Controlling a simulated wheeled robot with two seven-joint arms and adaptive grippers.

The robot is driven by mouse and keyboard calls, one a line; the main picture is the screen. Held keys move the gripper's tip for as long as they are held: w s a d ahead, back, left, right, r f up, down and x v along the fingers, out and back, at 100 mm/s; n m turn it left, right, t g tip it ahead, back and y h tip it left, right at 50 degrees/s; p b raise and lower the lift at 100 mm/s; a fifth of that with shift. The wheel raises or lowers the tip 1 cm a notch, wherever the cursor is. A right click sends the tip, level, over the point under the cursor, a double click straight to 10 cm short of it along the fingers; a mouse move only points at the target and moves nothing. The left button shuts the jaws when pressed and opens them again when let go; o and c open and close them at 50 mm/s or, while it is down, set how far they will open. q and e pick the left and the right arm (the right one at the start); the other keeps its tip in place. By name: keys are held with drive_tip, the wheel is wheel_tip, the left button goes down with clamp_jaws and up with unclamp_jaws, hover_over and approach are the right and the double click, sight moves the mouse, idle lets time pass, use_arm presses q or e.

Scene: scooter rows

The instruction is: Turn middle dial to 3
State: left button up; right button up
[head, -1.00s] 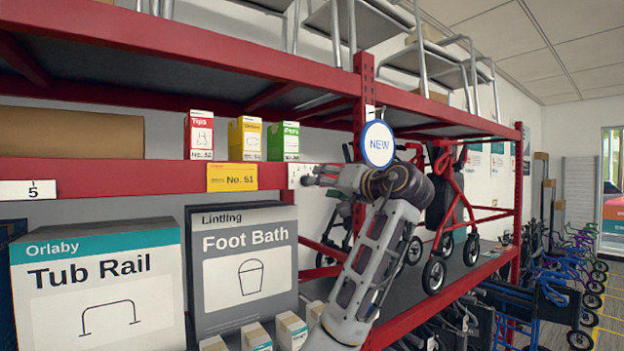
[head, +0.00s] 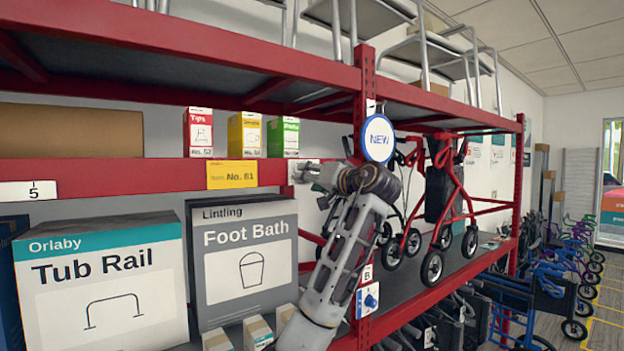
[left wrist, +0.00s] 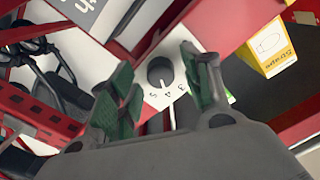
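In the left wrist view a round dark grey dial (left wrist: 160,71) sits on a white plate with the numbers 5, 4 and 3 showing. Its pale mark points about at the 4. My left gripper (left wrist: 157,72) is open, with one green-padded finger on each side of the dial; I cannot tell whether they touch it. In the head view my left gripper (head: 308,172) is at the red shelf beam and hides most of the dial's plate. A second dial, blue on a white plate marked B (head: 370,300), is on the red post lower right. My right gripper is not in view.
A round NEW sign (head: 378,138) stands out just above my left wrist. A Foot Bath box (head: 246,255) and a Tub Rail box (head: 105,285) fill the shelf below left. Red walkers (head: 445,200) stand right of the post. Small boxes (head: 245,134) line the shelf above.

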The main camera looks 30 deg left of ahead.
use_arm(q)
drive_tip(key=c, duration=0.9)
drive_tip(key=n+b, duration=0.4)
drive_tip(key=n, duration=0.1)
drive_tip(key=shift+f+n, duration=0.1)
drive_tip(key=shift+n, duration=0.3)
drive_tip(key=o, duration=1)
